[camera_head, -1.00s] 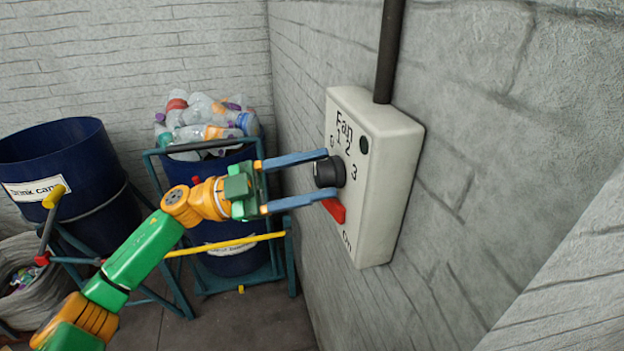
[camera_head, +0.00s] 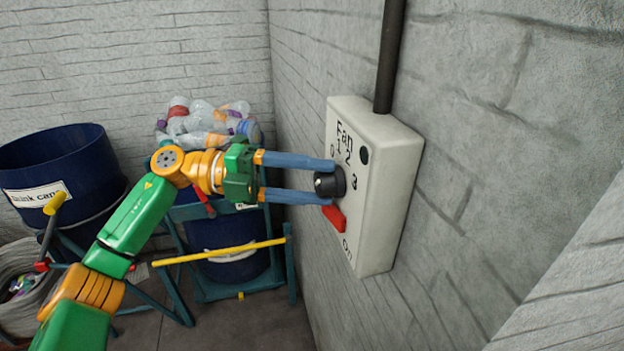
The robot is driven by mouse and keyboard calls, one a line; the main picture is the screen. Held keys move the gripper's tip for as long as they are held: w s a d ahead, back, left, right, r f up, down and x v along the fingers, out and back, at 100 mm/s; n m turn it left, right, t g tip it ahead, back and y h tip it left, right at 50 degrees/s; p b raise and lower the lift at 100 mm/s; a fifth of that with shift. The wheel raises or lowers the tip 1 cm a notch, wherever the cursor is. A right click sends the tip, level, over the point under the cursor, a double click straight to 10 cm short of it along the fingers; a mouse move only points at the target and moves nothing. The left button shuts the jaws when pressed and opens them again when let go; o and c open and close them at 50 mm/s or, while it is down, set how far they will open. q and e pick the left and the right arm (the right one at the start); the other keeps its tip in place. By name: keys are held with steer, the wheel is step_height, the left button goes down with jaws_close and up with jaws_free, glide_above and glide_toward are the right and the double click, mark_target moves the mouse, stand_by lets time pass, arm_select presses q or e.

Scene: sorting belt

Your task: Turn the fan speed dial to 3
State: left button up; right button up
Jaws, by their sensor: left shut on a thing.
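The fan box (camera_head: 384,195) is a pale box on the wall at the right, marked "Fan" with the numbers 0, 1, 2 and 3 and the word "On". Its black speed dial (camera_head: 330,182) stands out from the front face. A small light dot shows on the dial's left part; which number the dial points to I cannot tell. My left gripper (camera_head: 328,181) is shut on the dial, one blue finger above it and one below. A red switch (camera_head: 334,217) sits just under the lower finger, close to its tip. My right gripper is not in view.
A dark pipe (camera_head: 389,55) runs up from the box. A blue barrel of plastic bottles (camera_head: 205,122) and a blue drink can barrel (camera_head: 60,165) stand in frames at the left. A yellow bar (camera_head: 220,252) crosses below my left arm.

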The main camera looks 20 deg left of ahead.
arm_select(q)
steer(key=shift+m+y, duration=0.7)
steer(key=shift+m, duration=0.8)
steer(key=o, duration=1.2)
steer(key=b+v, duration=0.2)
steer(key=v, duration=0.5)
